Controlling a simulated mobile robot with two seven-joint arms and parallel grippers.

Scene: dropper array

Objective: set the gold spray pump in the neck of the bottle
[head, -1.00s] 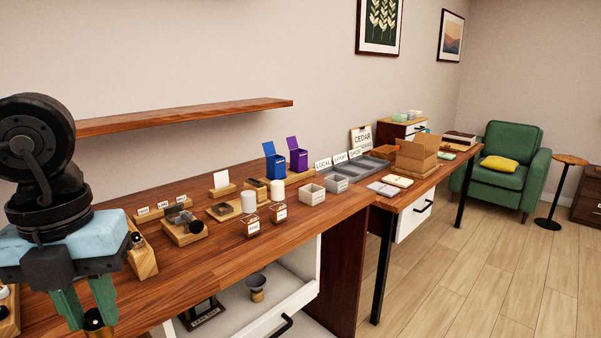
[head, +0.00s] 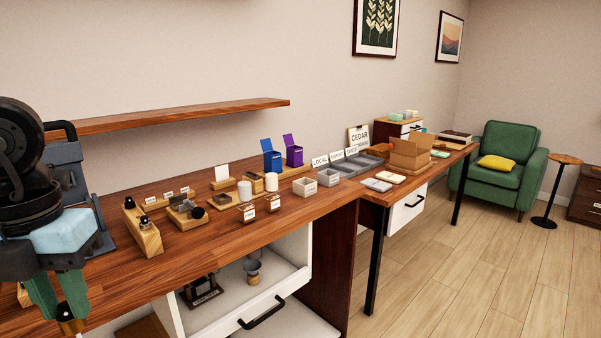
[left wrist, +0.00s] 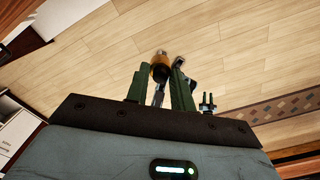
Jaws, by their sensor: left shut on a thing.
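My left gripper (head: 66,315) is at the lower left of the head view, fingers pointing down. It is shut on the gold spray pump (head: 71,327), whose gold collar and dark part show between and below the green fingertips. In the left wrist view the pump (left wrist: 160,70) shows as a gold and dark piece between the fingers (left wrist: 158,85). Two small amber bottles with white labels, one (head: 247,212) and another (head: 272,203), stand near the table's front edge, well right of the gripper. I cannot tell which bottle is the task's. My right gripper is not in view.
A wooden block (head: 147,237) with dark-topped pieces stands right of the gripper. Wooden trays with small items, white cylinders (head: 244,191) and grey boxes (head: 328,178) fill the table's back. A white drawer (head: 225,318) stands open below. The front tabletop (head: 185,262) is clear.

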